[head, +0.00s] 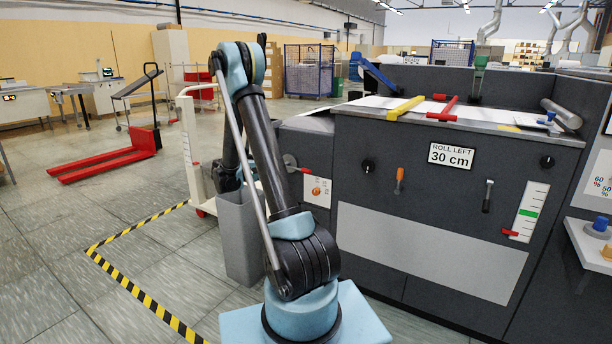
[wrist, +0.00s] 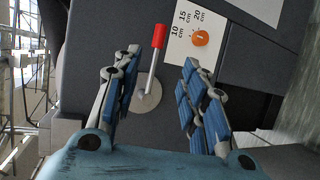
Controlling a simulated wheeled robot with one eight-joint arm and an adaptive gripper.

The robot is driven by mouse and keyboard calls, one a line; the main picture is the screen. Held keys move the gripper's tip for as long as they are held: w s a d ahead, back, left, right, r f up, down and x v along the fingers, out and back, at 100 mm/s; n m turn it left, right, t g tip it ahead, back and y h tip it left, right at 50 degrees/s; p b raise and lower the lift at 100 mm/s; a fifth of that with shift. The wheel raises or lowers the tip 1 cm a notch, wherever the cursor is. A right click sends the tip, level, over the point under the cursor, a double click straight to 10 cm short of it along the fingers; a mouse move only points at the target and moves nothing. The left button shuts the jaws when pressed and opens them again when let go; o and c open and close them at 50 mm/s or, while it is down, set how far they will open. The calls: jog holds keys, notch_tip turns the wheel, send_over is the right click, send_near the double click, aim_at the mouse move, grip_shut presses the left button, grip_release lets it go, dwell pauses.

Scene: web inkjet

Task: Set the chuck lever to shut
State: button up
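A lever with a red handle (head: 304,170) and a round grey base plate sits on the dark machine's left end, just right of my arm in the head view. I take it as the chuck lever; no label on it is readable. In the wrist view its red handle (wrist: 159,36) points up from the grey disc (wrist: 147,95). My gripper (wrist: 160,60) is open, with blue-padded fingers on either side of the lever in the picture. No contact with it shows. In the head view my arm hides the gripper.
A white panel with an orange knob (head: 316,191) and a 10-15-20 cm scale sits close to the lever. The machine front (head: 430,240) carries an orange handle (head: 399,180) and a black knob (head: 367,165). A grey bin (head: 240,237) stands left of my arm.

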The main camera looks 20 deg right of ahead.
aim_at(304, 171)
jog(key=x, duration=1.7)
jog(key=shift+d, duration=0.4)
